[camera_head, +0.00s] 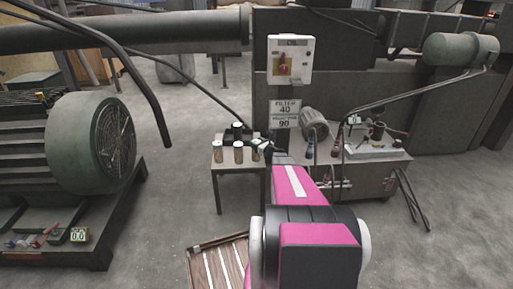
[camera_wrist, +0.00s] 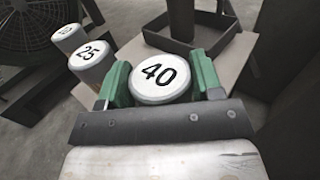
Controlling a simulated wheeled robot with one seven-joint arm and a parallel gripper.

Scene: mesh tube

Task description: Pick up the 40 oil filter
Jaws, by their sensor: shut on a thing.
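The 40 oil filter (camera_wrist: 160,84) shows in the wrist view with its round white top facing the camera and a black "40" on it. My gripper (camera_wrist: 160,76) has its green fingers on both sides of the filter, shut on it. The filter's lower body is hidden, so I cannot tell whether it touches the table. In the head view my gripper (camera_head: 267,148) is at the right end of the small table (camera_head: 240,167), and the held filter is hard to make out there.
The 25 filter (camera_wrist: 93,62) stands left of the held one, with another filter (camera_wrist: 68,38) beyond it. A dark open holder (camera_wrist: 190,45) is behind on the table. A machine bench (camera_head: 375,165) stands to the right, a large green motor (camera_head: 90,145) to the left.

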